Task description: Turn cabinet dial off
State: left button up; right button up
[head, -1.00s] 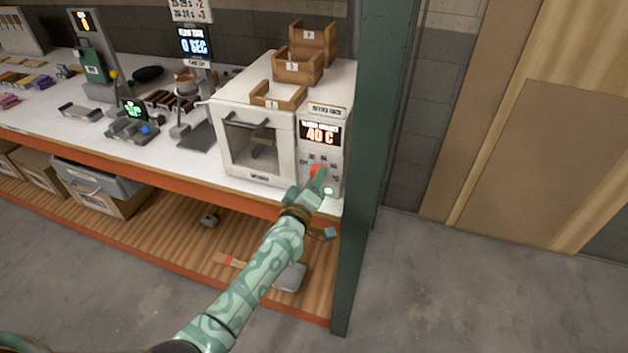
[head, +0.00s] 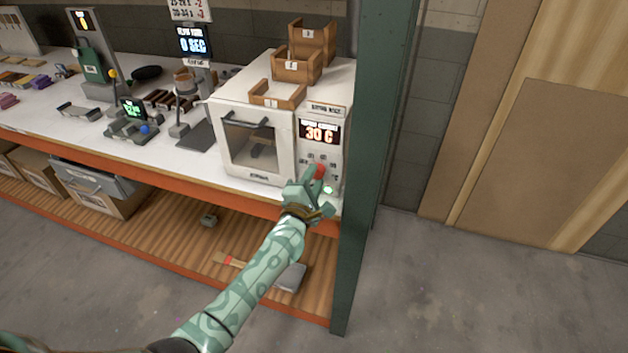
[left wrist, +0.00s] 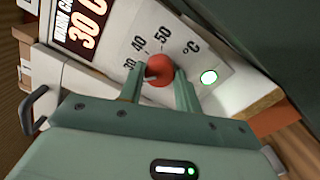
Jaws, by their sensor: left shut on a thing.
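The white cabinet (head: 248,150) stands at the right end of the bench, with a handled glass door and a control panel. Its display (head: 319,132) reads 30 C; it also shows in the left wrist view (left wrist: 84,28). The red dial (left wrist: 159,70) sits on the panel below a scale with 30, 40 and 50 marks. My left gripper (left wrist: 160,78) is shut on the dial, one finger on each side. In the head view the left gripper (head: 314,178) partly covers the dial (head: 319,171). My right gripper is not in view.
Wooden trays (head: 278,95) sit on top of the cabinet. A green rack post (head: 372,170) stands close on the right. A wooden shelf (head: 180,235) lies under the bench.

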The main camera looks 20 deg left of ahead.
pick_arm(q)
jog(key=n, duration=0.5)
jog(key=shift+f+n, duration=0.1)
jog(key=shift+n, duration=0.2)
dwell(0.4)
jog(key=o, duration=1)
jog(key=shift+c, duration=0.2)
jog(key=shift+s, duration=0.4)
jog(key=s+p, duration=0.1)
jog(key=s, duration=1.4)
jog(key=shift+s+a, duration=0.15)
jog(key=shift+s, duration=0.15)
jog(key=shift+f, duration=0.1)
